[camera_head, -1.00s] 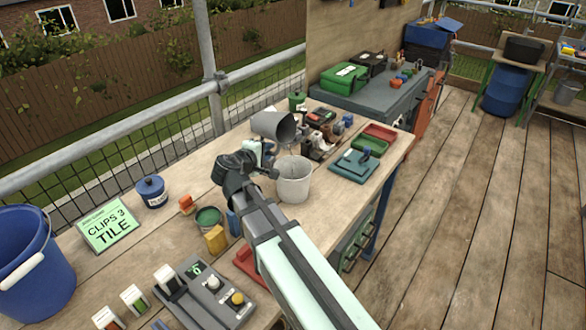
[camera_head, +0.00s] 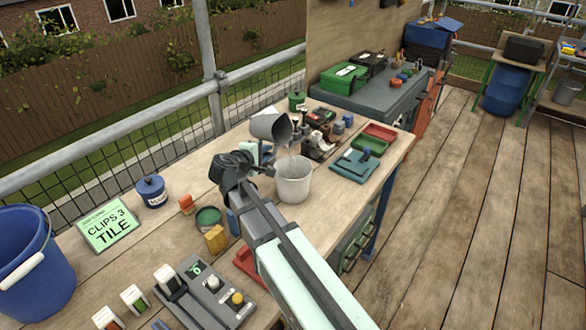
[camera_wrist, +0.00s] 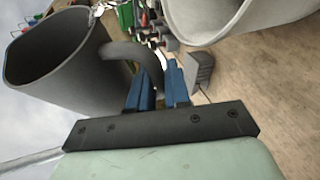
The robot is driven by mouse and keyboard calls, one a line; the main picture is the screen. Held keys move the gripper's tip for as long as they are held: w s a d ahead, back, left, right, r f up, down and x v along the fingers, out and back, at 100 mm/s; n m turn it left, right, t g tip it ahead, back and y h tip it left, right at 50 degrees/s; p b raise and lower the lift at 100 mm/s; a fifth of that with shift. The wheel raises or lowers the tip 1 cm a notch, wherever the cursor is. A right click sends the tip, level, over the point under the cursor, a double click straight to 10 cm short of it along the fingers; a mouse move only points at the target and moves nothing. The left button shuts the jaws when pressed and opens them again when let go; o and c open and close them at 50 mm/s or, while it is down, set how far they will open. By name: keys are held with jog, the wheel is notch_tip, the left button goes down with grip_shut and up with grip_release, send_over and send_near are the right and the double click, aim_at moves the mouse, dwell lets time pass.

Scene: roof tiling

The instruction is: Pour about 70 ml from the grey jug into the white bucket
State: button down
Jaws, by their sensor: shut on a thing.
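The grey jug (camera_head: 268,127) is held in the air, tilted with its mouth to the right and downward. Its lip is above the white bucket (camera_head: 293,183), which stands upright on the workbench. A thin pale stream shows between the jug's lip and the bucket's opening. My gripper (camera_wrist: 158,85) is shut on the jug's curved handle in the wrist view, where the jug (camera_wrist: 60,65) is at left and the bucket (camera_wrist: 215,25) at upper right. The liquid level inside the bucket cannot be made out.
A green tin (camera_head: 208,218), a yellow block (camera_head: 215,239) and a control box (camera_head: 205,292) lie near my arm. A teal tray (camera_head: 354,163) is right of the bucket, with clutter behind. A blue bucket (camera_head: 35,270) stands at far left.

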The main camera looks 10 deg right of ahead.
aim_at(269, 135)
jog(key=shift+s+d+r+n+g, duration=0.15)
jog(key=shift+r+n+g, duration=0.1)
jog(key=shift+r, duration=0.3)
jog(key=shift+s+d+r+n+g, duration=0.1)
jog(key=shift+r+n+g, duration=0.15)
jog(key=shift+r, duration=0.3)
jog(key=shift+s+d+r+n+g+h, duration=0.25)
jog(key=shift+s+r+n+g+h, duration=0.15)
jog(key=shift+n, duration=0.1)
jog(key=shift+g, duration=0.3)
dwell(0.9)
jog(key=shift+s+d+f+n+h, duration=0.2)
jog(key=shift+s+f+n+h, duration=0.1)
jog(key=shift+n, duration=0.2)
jog(key=shift+s+d+r+n+g+h, duration=0.2)
jog(key=shift+r+n+g+h, duration=0.1)
jog(key=shift+r+n+g, duration=0.35)
jog(key=shift+w+a+f+n+g+h, duration=0.1)
jog(key=shift+w+a+n+g+h, duration=0.1)
jog(key=shift+n+g+h, duration=0.25)
jog(key=shift+w+a+f+n+g+h, duration=0.15)
jog(key=shift+a+n+g+h, duration=0.1)
jog(key=shift+n+g, duration=0.2)
jog(key=shift+w+f+n+g, duration=0.15)
jog(key=shift+f+n+g, duration=0.2)
jog(key=shift+f+n, duration=0.35)
jog(key=shift+a+r+n+g+h, duration=0.2)
jog(key=shift+r+n+g+h, duration=0.1)
jog(key=shift+n+h, duration=0.3)
